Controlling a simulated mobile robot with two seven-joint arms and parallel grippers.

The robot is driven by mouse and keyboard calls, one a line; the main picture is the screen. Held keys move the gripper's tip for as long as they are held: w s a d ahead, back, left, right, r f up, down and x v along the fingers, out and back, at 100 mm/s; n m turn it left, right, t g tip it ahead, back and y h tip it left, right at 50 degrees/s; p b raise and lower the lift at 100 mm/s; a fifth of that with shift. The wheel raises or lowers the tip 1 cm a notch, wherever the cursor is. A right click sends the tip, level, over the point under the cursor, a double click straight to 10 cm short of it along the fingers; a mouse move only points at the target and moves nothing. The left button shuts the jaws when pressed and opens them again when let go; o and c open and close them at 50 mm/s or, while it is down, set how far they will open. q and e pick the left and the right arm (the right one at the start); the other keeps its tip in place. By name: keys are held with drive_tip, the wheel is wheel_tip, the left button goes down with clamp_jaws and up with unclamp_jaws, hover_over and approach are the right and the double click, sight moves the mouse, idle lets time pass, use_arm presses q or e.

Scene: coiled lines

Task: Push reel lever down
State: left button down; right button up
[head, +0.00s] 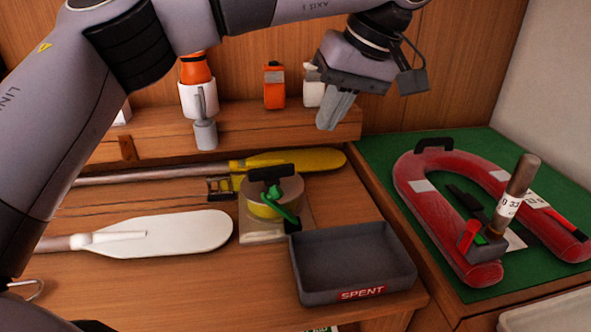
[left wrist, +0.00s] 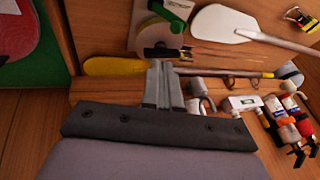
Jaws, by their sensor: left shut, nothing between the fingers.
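The reel (head: 258,208) stands on a pale base plate on the wooden bench, with yellow on its drum and a black bar across its top. Its green lever (head: 284,206) slants down along the front right side; it also shows in the left wrist view (left wrist: 179,8). My left gripper (head: 330,118) is shut and empty, up and to the right of the reel in the head view, apart from it. In the left wrist view my left gripper (left wrist: 160,66) points toward the reel, its fingertips overlapping the black bar's lower edge in the picture. My right gripper is out of view.
A dark SPENT tray (head: 350,286) sits close to the reel's right. A white paddle (head: 185,234) lies to its left and a yellow paddle (head: 300,160) behind. A shelf with bottles (head: 200,92) stands at the back. A red horseshoe buoy (head: 425,215) lies on green at the right.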

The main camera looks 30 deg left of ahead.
use_arm(q)
drive_tip(key=shift+a+r, duration=0.1)
drive_tip(key=b, duration=0.2)
approach(280, 189)
drive_tip(key=w+d, duration=0.1)
drive_tip(key=w, duration=0.1)
drive_tip(key=shift+s+a+f, duration=0.25)
drive_tip(key=shift+a+f, duration=0.35)
drive_tip(key=shift+f, duration=0.3)
drive_tip(key=shift+s+a+f, duration=0.25)
drive_tip(key=shift+a+f, duration=0.3)
drive_tip(key=shift+f, duration=0.35)
drive_tip(key=shift+s+a+f, duration=0.25)
drive_tip(key=shift+a+f, duration=0.35)
drive_tip(key=shift+f, duration=0.3)
